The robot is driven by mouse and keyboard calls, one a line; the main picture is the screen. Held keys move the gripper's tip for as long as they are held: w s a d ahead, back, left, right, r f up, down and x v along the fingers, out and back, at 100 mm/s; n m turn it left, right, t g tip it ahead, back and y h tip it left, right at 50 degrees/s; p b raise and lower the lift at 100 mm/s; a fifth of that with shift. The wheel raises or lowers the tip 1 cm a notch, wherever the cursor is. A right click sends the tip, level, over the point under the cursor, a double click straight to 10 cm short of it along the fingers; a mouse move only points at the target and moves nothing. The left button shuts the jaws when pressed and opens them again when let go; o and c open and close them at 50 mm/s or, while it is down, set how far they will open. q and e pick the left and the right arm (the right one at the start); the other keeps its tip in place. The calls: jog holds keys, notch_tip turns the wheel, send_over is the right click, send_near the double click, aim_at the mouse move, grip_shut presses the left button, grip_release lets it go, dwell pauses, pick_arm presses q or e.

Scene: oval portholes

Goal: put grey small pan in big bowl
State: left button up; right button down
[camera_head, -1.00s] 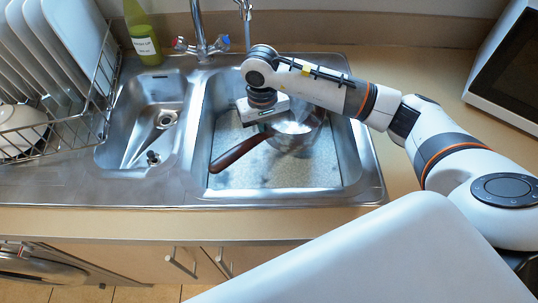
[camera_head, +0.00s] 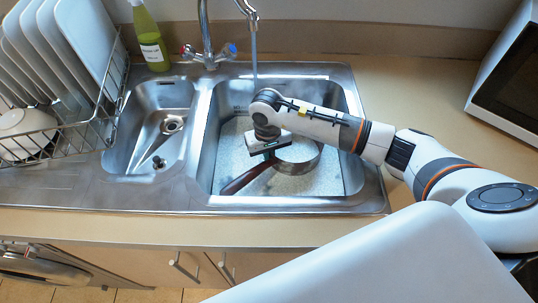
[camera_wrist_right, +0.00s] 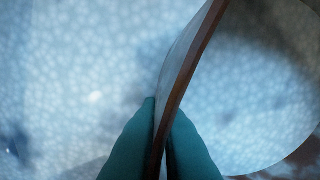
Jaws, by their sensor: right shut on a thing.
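The grey small pan (camera_head: 308,164), with a red-brown handle (camera_head: 240,182), is in the large right basin (camera_head: 203,165) of the metal sink, the one thing here that could be the big bowl. My right gripper (camera_head: 271,157) is over this basin, shut on the pan's handle. In the right wrist view, its teal fingers (camera_wrist_right: 162,130) pinch the brown handle (camera_wrist_right: 185,75), and the round pan shows at the right. Whether the pan touches the basin floor I cannot tell. My left gripper is out of view.
A tap (camera_head: 207,45) stands behind the sink, with a thin stream falling into the large basin. A dish rack (camera_head: 75,135) with plates and a white bowl (camera_head: 27,128) is at left. A green bottle (camera_head: 150,45) stands behind.

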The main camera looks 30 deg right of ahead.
jog(key=c, duration=2)
grip_release()
jog(key=shift+f, duration=0.15)
jog(key=shift+c, duration=0.2)
jog(key=o, duration=0.4)
jog(key=shift+o, duration=0.2)
jog(key=shift+r+p, duration=0.3)
jog(key=shift+r, duration=0.05)
notch_tip(320, 180, up, 12)
jog(key=shift+a+f+b, duration=0.1)
jog(key=shift+a+b, duration=0.05)
jog(key=shift+b, duration=0.95)
